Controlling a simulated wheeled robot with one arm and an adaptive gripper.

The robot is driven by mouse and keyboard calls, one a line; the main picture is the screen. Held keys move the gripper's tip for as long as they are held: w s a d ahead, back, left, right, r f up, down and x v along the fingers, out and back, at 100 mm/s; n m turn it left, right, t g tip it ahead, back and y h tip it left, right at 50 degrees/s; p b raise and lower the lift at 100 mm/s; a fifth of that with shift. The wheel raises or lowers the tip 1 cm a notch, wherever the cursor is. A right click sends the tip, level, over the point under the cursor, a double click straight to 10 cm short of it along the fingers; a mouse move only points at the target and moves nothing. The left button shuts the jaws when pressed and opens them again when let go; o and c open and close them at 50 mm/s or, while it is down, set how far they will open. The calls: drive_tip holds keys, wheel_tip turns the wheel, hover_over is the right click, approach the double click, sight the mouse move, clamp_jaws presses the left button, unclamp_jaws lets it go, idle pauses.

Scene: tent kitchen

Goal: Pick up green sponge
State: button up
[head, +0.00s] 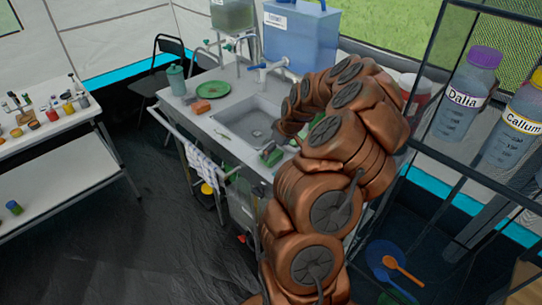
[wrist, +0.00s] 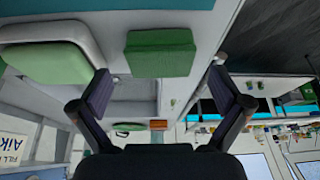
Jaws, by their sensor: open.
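The green sponge (wrist: 160,53) is a block in the upper middle of the wrist view, beside the basin. In the head view a small green block (head: 271,154), likely the same sponge, is at the sink's near right edge, next to my arm. My gripper (wrist: 163,88) is open, fingers spread wide with nothing between them. The sponge appears beyond the fingertips, between their lines and apart from them. In the head view my copper arm hides most of the gripper. A paler green rounded item (wrist: 47,62) rests on a white tray at the wrist view's left.
The sink basin (head: 249,122) has an orange block (head: 201,107) and green plate (head: 213,89) on the counter to its left. A tap (head: 267,65) and blue water container (head: 300,38) stand behind. A shelf rack with labelled bottles (head: 464,95) stands close at right.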

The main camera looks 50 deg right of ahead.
drive_tip(key=shift+p+x, duration=0.85)
drive_tip(key=shift+x, duration=1.05)
drive_tip(key=shift+w, duration=0.2)
drive_tip(key=c, duration=0.8)
drive_tip(key=shift+o, duration=0.2)
drive_tip(key=shift+r, duration=0.15)
drive_tip(key=shift+r+b, duration=0.85)
drive_tip(key=shift+r, duration=0.25)
drive_tip(key=shift+s+a+r+b, duration=0.1)
drive_tip(key=shift+r+b, duration=0.2)
drive_tip(key=shift+r, duration=0.3)
drive_tip(key=s+a+r+b, duration=0.1)
drive_tip(key=s+a+b, duration=0.4)
drive_tip(key=s+a, duration=0.6)
drive_tip(key=shift+r, duration=0.2)
drive_tip(key=shift+a, duration=0.1)
